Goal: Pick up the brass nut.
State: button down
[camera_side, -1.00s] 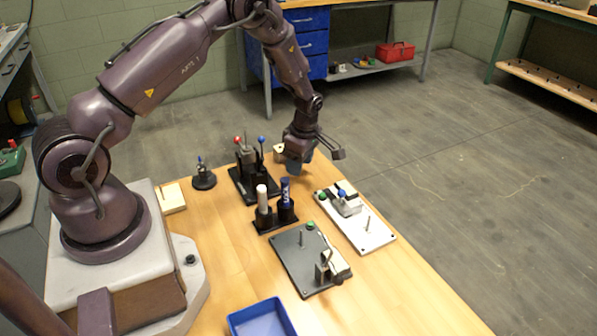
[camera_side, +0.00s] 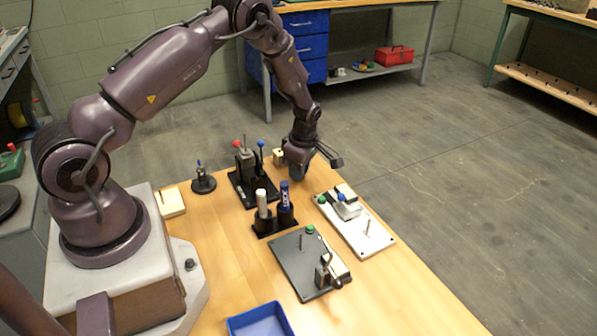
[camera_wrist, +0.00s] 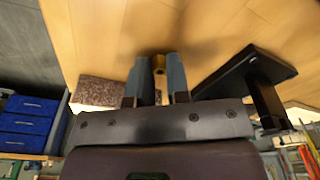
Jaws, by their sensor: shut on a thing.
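The brass nut (camera_wrist: 159,63) shows in the wrist view as a small gold-coloured piece between the two blue-grey fingers of my gripper (camera_wrist: 158,75). The fingers are shut on it, close above the wooden tabletop. In the side view my gripper (camera_side: 297,172) is low at the far edge of the bench, right of the black fixture with red and blue knobs (camera_side: 243,188). The nut cannot be made out in the side view.
A small tan block (camera_side: 278,157) stands just left of my gripper. Nearby are a black holder with a white and a blue tube (camera_side: 275,228), a white plate (camera_side: 375,240) and a dark plate (camera_side: 295,272). A blue tray (camera_side: 260,322) is at the front. Bare wood lies between them.

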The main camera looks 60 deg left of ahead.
jog(key=shift+r, duration=0.4)
notch_tip(320, 180, up, 3)
jog(key=shift+s+d+f, duration=0.1)
jog(key=shift+s+f, duration=0.05)
jog(key=s+d+r, duration=0.5)
jog(key=s+r, duration=0.4)
jog(key=s, duration=0.3)
jog(key=shift+s+d+r, duration=0.15)
jog(key=shift+s, duration=0.2)
